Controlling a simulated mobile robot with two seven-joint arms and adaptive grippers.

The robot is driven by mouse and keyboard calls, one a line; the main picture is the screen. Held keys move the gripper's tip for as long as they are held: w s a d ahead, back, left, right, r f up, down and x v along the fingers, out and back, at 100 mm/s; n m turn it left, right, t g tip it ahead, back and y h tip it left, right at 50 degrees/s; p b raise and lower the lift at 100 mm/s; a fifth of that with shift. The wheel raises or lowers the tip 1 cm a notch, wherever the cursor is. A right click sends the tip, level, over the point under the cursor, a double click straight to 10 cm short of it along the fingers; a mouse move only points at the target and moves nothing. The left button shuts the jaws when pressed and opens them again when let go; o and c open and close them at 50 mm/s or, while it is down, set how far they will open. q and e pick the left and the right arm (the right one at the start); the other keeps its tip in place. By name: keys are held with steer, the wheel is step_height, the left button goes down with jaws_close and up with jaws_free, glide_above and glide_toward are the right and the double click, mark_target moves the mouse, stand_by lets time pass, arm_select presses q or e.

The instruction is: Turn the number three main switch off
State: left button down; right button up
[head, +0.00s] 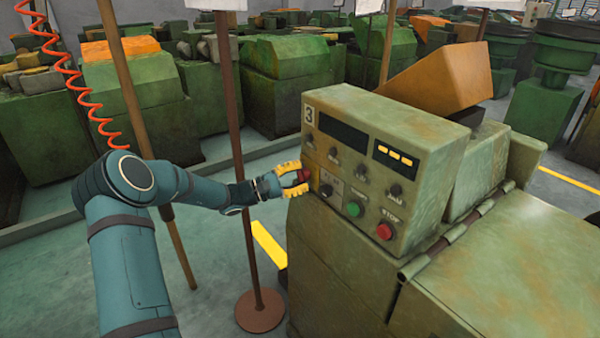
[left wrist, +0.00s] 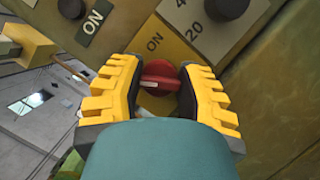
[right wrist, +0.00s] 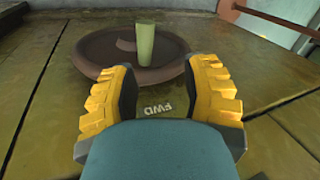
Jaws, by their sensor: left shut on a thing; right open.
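The number three control box (head: 330,135) carries a "3" at its upper left corner. Its main switch (left wrist: 160,80) is a red rotary knob on a yellow plate (left wrist: 178,50) marked ON. A white mark on the knob points to the left in the left wrist view, not straight at the word ON. My left gripper (head: 293,180) has its yellow fingers on both sides of the knob and is shut on it. My right gripper (right wrist: 160,95) shows only in the right wrist view. It is open and empty.
The box also has black knobs, a green button (head: 354,208) and a red STOP button (head: 384,231). A brown post (head: 236,150) stands beside my left arm. Before my right gripper are a brown disc (right wrist: 95,55) with a green handle (right wrist: 146,41) and an FWD label.

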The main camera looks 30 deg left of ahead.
arm_select(q)
steer(key=shift+r+n+t+p, duration=0.1)
steer(key=shift+n+t+p, duration=0.55)
steer(key=shift+n, duration=1.15)
steer(key=c, duration=0.5)
jaws_free()
steer(key=shift+c, duration=0.2)
steer(key=v, duration=1.2)
steer(key=shift+d, duration=0.1)
